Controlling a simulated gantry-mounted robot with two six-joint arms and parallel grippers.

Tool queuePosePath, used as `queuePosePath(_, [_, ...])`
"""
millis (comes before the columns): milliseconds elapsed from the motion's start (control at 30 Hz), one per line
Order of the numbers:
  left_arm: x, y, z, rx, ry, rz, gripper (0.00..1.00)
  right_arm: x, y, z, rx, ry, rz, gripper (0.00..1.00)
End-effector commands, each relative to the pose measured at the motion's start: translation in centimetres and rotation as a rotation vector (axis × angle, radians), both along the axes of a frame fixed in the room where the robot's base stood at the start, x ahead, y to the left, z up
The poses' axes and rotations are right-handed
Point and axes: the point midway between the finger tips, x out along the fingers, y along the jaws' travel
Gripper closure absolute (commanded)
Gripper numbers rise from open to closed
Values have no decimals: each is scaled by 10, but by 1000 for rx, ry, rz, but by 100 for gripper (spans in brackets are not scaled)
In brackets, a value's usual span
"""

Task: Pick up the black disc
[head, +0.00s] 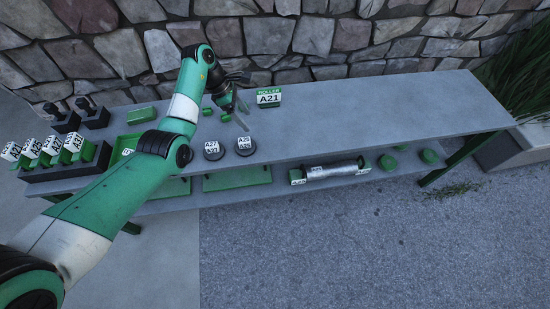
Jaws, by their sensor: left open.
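Two dark, round discs with white labelled tops rest on the grey bench near its front edge: a left disc (213,151) and a right disc (245,147). Their label text is too small to read surely. My left gripper (241,118) is open and hangs above the bench, just behind the two discs and apart from them as far as I can tell. Nothing shows between its fingers. My right gripper is not in view.
A green block with an A21 sign (269,98) stands behind the gripper. Small green pieces (207,112) lie beside it. A black rack with labelled green parts (68,167) is at left. A metal roller (332,171) lies on the lower shelf. The bench's right half (400,108) is clear.

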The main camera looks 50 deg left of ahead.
Motion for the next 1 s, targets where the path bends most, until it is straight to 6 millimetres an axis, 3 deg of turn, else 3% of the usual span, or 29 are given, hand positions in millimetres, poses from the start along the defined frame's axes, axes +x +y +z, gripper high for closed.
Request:
queuePosePath(33, [-12, 20, -36, -2, -2, 45, 28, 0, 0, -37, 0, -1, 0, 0])
queuePosePath(100, [-24, 40, -46, 3, -8, 89, 28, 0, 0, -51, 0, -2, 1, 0])
queuePosePath(233, [-36, 56, -53, 4, -11, 129, 28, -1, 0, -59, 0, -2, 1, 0])
queuePosePath(400, [-36, 57, -54, 3, -12, 133, 28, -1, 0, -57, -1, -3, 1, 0])
queuePosePath(700, [-18, 46, -105, 3, -12, 131, 28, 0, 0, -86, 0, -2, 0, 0])
queuePosePath(1000, [-14, 43, -117, 4, -12, 132, 28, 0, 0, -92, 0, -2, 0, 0])
